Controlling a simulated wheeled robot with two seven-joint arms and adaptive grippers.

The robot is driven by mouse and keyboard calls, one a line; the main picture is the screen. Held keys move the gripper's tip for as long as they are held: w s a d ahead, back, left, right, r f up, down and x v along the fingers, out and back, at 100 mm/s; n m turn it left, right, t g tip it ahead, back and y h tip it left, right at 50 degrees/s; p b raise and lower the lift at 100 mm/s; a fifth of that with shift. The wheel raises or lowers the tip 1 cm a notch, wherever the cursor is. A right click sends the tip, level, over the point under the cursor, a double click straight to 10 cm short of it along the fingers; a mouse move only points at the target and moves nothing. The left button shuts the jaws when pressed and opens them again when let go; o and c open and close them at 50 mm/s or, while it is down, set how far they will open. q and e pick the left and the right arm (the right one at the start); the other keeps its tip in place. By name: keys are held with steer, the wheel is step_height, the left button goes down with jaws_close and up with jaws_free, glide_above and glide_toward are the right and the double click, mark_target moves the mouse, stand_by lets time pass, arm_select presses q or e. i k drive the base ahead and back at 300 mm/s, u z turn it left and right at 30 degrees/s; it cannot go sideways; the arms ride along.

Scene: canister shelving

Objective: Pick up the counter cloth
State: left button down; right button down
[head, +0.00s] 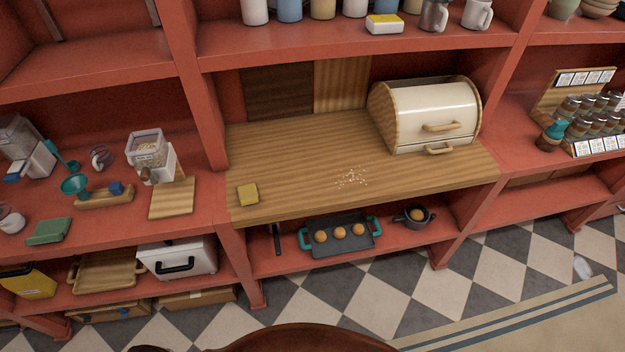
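A small folded yellow square (248,194), which looks like the counter cloth, lies flat near the front left corner of the wooden counter (290,165). A patch of pale crumbs (352,178) is scattered on the counter to its right. Neither of my grippers shows in the head view.
A cream bread box (432,112) stands at the counter's back right. Below are a dark tray (341,245) with teal handles and round buns, and a small pot (414,216). A wooden board (172,198) lies left of the upright. The counter's middle is otherwise clear.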

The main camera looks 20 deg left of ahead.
mark_target(248, 193)
steer(key=z, duration=1.95)
steer(key=k, duration=1.4)
steer(key=u, duration=1.25)
